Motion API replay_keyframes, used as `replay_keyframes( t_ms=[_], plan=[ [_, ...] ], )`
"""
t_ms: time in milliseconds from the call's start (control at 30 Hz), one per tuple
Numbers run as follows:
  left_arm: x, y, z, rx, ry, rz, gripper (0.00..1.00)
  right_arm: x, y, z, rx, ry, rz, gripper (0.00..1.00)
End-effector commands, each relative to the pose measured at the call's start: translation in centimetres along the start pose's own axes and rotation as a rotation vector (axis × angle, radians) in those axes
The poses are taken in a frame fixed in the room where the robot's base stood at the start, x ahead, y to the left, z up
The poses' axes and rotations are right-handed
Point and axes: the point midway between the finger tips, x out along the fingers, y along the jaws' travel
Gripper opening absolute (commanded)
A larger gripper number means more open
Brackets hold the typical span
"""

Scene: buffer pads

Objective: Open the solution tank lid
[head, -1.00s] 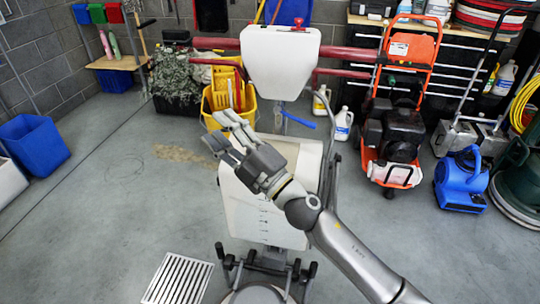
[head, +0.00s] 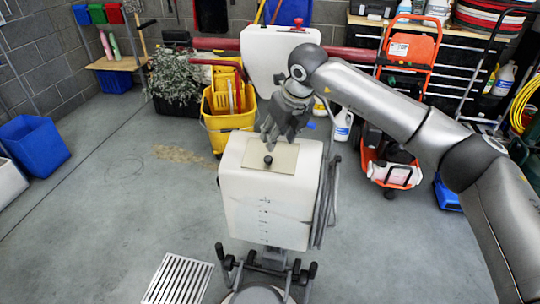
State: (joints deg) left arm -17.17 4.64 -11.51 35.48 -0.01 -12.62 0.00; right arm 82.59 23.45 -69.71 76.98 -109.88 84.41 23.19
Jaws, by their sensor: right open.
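The white solution tank (head: 262,215) stands upright on the floor machine in the middle of the head view, with level marks on its front. Its beige square lid (head: 285,163) lies flat on the tank's top, with a small dark round knob (head: 268,160). My right gripper (head: 268,143) is open and points down just above and behind the knob. I cannot tell whether a fingertip touches the knob or the lid. My right arm comes in from the right and hides part of the machine's handle. My left gripper is out of view.
The machine's upper white housing (head: 270,60) stands behind the tank. A yellow mop bucket (head: 228,125) is behind it on the left. An orange machine (head: 405,50) stands to the right. The floor to the left is free around the drain grate (head: 177,280).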

Motion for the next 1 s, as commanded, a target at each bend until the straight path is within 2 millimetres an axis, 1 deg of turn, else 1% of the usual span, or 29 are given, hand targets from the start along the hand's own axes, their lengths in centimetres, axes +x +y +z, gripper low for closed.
replay_keyframes(
  t_ms=[167, 400, 500, 600, 733, 1000],
  plan=[
    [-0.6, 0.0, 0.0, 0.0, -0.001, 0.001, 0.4, 2.3, 0.0, -0.1, 0.0, 0.006, -0.002, 0.44],
    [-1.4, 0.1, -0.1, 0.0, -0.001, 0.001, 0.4, 7.0, 0.1, -0.1, 0.002, 0.006, 0.0, 0.44],
    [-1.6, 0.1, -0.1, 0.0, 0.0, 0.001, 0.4, 8.5, 0.1, -0.1, 0.001, 0.005, 0.0, 0.44],
    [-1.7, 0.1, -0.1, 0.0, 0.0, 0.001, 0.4, 9.6, 0.1, -0.1, 0.001, 0.004, 0.0, 0.44],
    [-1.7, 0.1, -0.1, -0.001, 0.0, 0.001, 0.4, 10.3, 0.0, -0.1, -0.001, 0.003, -0.001, 0.44],
    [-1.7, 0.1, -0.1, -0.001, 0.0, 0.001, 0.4, 10.5, 0.0, -0.1, -0.001, 0.002, 0.0, 0.44]
  ],
)
